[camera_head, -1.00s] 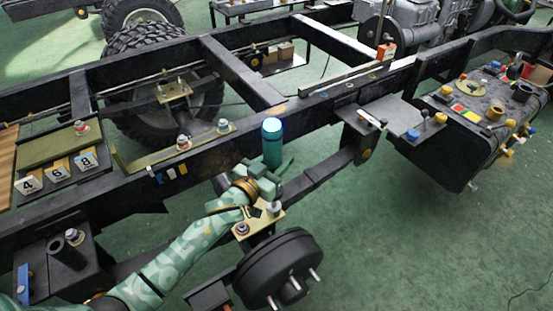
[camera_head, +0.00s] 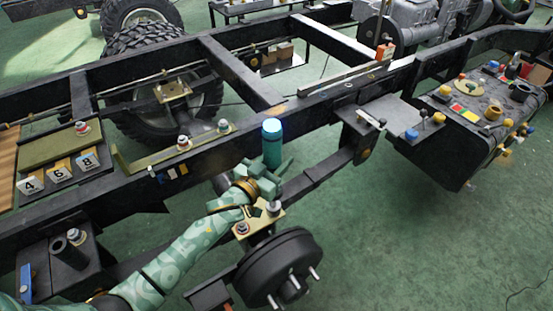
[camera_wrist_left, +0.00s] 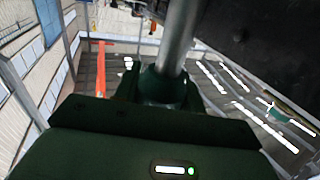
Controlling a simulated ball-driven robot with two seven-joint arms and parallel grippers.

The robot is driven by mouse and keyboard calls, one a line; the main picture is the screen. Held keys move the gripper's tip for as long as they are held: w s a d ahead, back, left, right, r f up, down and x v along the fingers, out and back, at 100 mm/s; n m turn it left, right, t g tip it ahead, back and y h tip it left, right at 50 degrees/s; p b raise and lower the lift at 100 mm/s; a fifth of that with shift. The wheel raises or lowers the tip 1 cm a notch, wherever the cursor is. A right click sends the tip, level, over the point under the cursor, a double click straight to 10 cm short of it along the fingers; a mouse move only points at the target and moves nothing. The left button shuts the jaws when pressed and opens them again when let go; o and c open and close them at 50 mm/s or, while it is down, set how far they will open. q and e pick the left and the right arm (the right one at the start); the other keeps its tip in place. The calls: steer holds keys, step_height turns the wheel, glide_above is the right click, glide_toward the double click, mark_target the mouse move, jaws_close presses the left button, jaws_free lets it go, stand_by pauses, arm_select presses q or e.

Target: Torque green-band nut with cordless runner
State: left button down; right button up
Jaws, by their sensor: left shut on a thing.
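A cordless runner (camera_head: 272,150), a teal upright cylinder with a bright blue top, stands over the gold bracket plate (camera_head: 262,222) near the picture's middle. My left gripper (camera_head: 262,180) is shut on the runner around its lower part. In the left wrist view a grey metal shaft (camera_wrist_left: 178,40) runs up from between my left gripper's jaws (camera_wrist_left: 163,90). A nut (camera_head: 273,208) on the plate lies just below the gripper, and another nut (camera_head: 242,229) sits to its left. I cannot make out a green band on either. My right gripper is out of view.
A black brake drum (camera_head: 280,268) with studs stands in front of the plate. The black chassis rail (camera_head: 130,195) runs behind my left arm. A black tank (camera_head: 460,150) with loose parts is at right. Number tags (camera_head: 58,172) lie at left. Green floor is clear at lower right.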

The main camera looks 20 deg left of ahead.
arm_select(q)
steer(key=shift+s+f, duration=0.1)
steer(key=shift+f, duration=0.2)
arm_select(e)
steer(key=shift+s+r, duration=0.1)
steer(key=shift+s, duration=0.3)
arm_select(q)
steer(key=shift+r, duration=0.1)
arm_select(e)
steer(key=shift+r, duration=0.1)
arm_select(q)
steer(key=shift+r, duration=0.1)
